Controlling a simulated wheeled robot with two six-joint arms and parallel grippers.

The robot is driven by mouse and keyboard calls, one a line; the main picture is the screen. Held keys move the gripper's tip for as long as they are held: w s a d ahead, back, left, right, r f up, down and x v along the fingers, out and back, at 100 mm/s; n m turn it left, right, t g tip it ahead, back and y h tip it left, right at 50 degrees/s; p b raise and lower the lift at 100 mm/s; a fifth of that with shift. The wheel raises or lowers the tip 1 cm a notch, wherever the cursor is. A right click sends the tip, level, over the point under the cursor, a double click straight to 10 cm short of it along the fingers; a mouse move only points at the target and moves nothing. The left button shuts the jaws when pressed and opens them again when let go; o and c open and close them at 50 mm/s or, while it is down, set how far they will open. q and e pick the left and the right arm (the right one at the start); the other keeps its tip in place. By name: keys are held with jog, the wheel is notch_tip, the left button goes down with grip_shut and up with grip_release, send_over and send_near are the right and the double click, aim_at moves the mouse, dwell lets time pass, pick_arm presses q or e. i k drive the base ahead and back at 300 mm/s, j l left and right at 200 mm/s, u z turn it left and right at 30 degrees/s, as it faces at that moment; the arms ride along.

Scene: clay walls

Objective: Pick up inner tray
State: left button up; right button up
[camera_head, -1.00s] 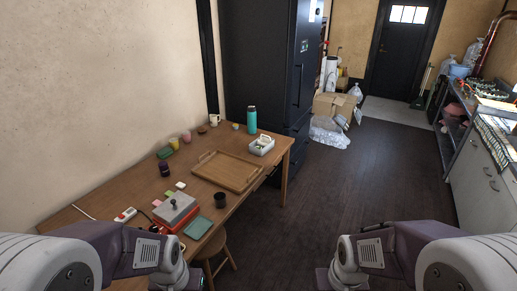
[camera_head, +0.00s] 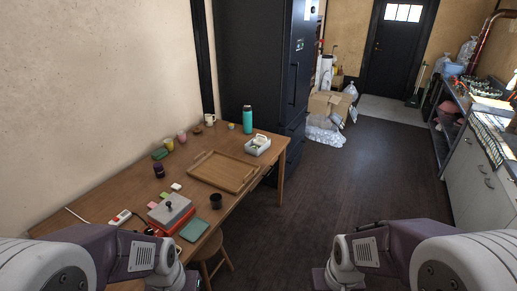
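A flat wooden tray (camera_head: 222,174) with raised handles at two ends lies empty on the wooden table, near the table's right edge. A small pale box-shaped tray (camera_head: 258,148) with light items in it stands behind it, at the table's far right corner. I cannot tell from the picture which of the two is called the inner tray. My two arms come in at the bottom left and bottom right, well short of both trays. Their grippers are not clearly shown, and neither arm touches anything on the table.
The wooden table (camera_head: 133,192) stands along the left wall. A teal bottle (camera_head: 247,120), a red-and-grey box (camera_head: 170,213), a dark cup (camera_head: 216,201) and a green pad (camera_head: 194,229) are on it. A stool (camera_head: 209,250) stands at its near edge. Dark floor (camera_head: 345,195) is open to the right.

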aim_at(260, 141)
jog(key=i+l+u, duration=0.2)
jog(key=i, duration=0.2)
jog(key=i+l+u, duration=0.25)
jog(key=i+l, duration=0.15)
jog(key=i+l+u, duration=0.2)
jog(key=i+l, duration=0.2)
jog(key=i+l+u, duration=0.2)
jog(key=i+l, duration=0.15)
jog(key=l, duration=0.15)
jog(key=i+l+u, duration=0.2)
jog(key=l, duration=0.3)
jog(key=i+l+u, duration=0.25)
jog(key=l, duration=0.35)
jog(key=i+l+u, duration=0.2)
jog(key=l, duration=0.4)
jog(key=i+l+u, duration=0.2)
jog(key=l, duration=0.45)
jog(key=i, duration=0.05)
